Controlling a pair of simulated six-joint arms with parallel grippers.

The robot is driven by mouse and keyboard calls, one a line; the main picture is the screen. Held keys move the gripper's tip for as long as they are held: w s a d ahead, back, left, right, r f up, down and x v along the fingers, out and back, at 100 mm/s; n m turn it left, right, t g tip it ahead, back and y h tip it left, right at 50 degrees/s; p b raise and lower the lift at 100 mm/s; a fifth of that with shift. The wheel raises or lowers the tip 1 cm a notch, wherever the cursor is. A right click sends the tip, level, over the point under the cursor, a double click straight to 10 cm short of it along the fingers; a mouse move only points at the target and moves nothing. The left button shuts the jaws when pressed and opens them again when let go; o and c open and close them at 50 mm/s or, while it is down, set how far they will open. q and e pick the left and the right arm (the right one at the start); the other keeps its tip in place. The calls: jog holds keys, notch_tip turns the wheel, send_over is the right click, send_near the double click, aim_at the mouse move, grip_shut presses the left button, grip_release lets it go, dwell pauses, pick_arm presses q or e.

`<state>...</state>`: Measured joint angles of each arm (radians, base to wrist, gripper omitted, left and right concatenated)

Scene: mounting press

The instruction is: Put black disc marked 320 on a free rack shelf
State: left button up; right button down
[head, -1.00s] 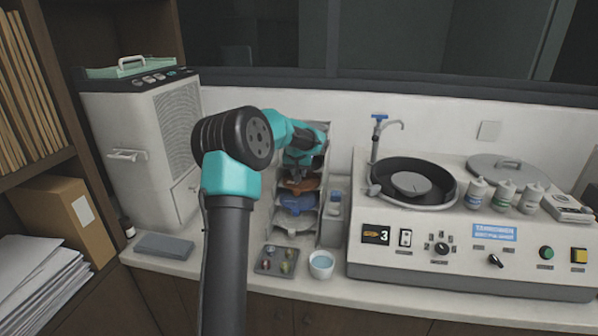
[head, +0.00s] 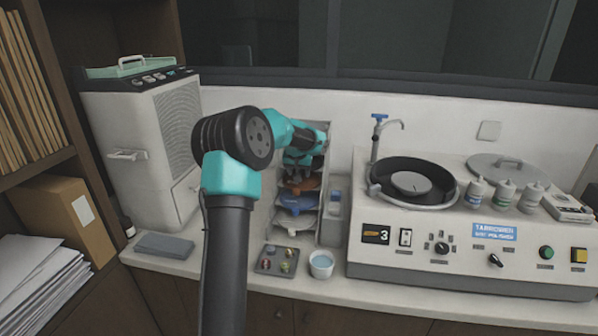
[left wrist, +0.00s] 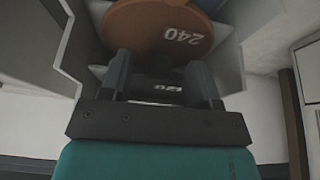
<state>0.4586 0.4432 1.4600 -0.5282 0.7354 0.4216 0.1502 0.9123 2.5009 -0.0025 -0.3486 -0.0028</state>
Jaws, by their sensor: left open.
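A black disc (left wrist: 162,88) with white digits, only partly legible, shows between the fingers of my left gripper (left wrist: 163,70) in the left wrist view. The gripper is open, with one finger on each side of the disc. In the head view my left gripper (head: 297,172) is at the upper part of the grey rack (head: 325,190). An orange disc marked 240 (left wrist: 163,30) lies just beyond the black disc; it also shows in the head view (head: 303,186). A blue disc (head: 297,202) is below it. The gripper hides the black disc's support.
A tray of small coloured pieces (head: 278,261) and a white bowl (head: 321,265) stand before the rack. A polishing machine (head: 470,262) is at the right and a large white unit (head: 145,150) at the left. The rack's side walls are close to the gripper.

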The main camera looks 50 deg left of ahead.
pick_arm(q)
jog(key=v, duration=1.7)
jog(key=shift+r, duration=0.2)
jog(key=shift+s, duration=0.1)
